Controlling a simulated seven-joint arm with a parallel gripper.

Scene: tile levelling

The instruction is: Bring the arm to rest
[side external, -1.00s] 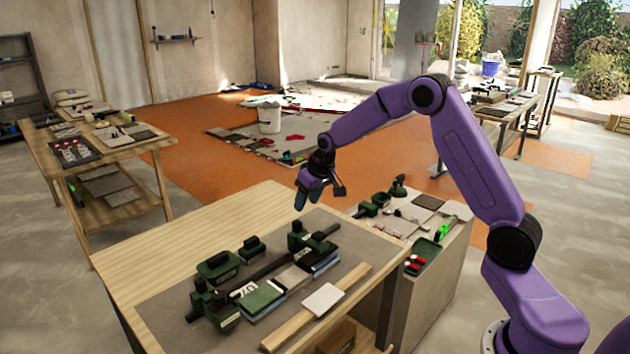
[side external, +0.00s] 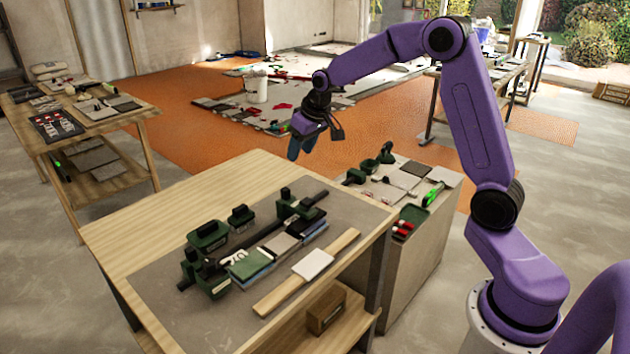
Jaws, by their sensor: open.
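My gripper (side external: 301,149) hangs from my purple arm above the back right part of the wooden workbench (side external: 160,215). It points down, open, with nothing visible between its fingers, and is clear of the bench top. On the grey mat (side external: 165,310) below lies a dark green tool with a long dark bar (side external: 265,240). A row of tiles, one green (side external: 250,264), lies beside the bar. A wooden strip (side external: 280,294) with a white tile (side external: 313,263) on it lies along the front right of the mat.
A lower side cabinet (side external: 420,255) right of the bench carries green tools, tiles and a green tray (side external: 413,216). A side table (side external: 135,112) with tiles stands at left. A white bucket (side external: 256,90) stands on the floor behind. The bench's left end is bare.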

